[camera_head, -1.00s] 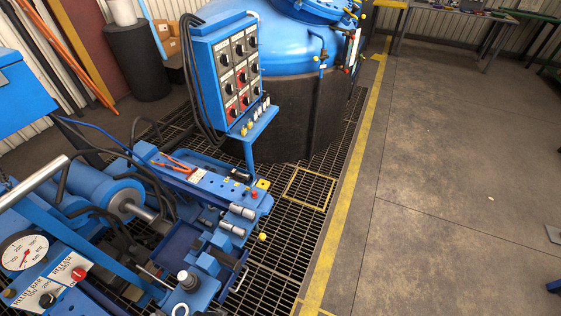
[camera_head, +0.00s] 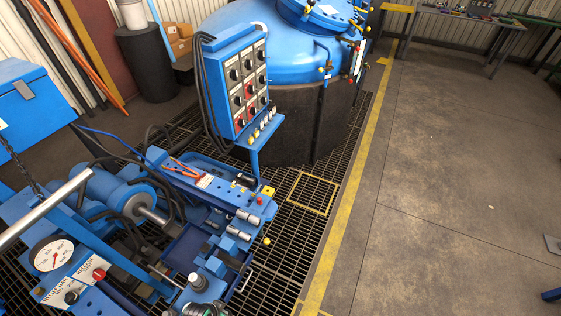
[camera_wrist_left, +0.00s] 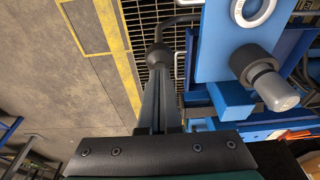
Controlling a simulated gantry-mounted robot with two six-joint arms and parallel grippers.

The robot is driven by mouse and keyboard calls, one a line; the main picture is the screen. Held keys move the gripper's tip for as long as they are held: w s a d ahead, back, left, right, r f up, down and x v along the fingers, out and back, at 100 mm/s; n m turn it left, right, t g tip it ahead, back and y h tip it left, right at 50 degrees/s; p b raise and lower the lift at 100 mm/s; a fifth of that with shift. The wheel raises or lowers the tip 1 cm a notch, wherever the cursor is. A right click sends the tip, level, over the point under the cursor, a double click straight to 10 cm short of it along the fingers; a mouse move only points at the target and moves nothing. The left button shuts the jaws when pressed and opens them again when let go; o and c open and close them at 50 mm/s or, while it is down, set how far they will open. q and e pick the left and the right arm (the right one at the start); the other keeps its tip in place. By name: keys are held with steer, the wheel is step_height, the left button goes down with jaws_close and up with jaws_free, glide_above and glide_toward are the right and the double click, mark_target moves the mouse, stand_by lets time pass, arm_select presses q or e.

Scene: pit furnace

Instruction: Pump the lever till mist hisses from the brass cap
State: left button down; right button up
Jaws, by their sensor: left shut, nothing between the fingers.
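My left gripper (camera_wrist_left: 160,82) is shut and empty in the wrist view, its dark fingers pointing at the round end of a dark bent rod (camera_wrist_left: 178,22). I cannot tell whether they touch. This rod may be the lever, beside the blue block (camera_wrist_left: 219,45). In the head view a bent handle (camera_head: 243,278) is at the machine's right side, and a thin metal rod (camera_head: 161,275) slants nearby. My left gripper is hard to make out there. I cannot pick out the brass cap, and no mist shows. My right gripper is not in view.
A grey-topped cylinder (camera_wrist_left: 268,83) stands close right of the fingers. In the head view are a gauge (camera_head: 52,254), red pliers (camera_head: 184,168), a switch panel (camera_head: 243,88) and a large blue furnace (camera_head: 262,45). Concrete floor (camera_head: 440,200) on the right is mostly clear.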

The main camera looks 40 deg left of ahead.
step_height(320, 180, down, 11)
steer(key=b, duration=1)
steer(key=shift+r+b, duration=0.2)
steer(key=shift+b, duration=0.1)
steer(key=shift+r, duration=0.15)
stand_by(0.7)
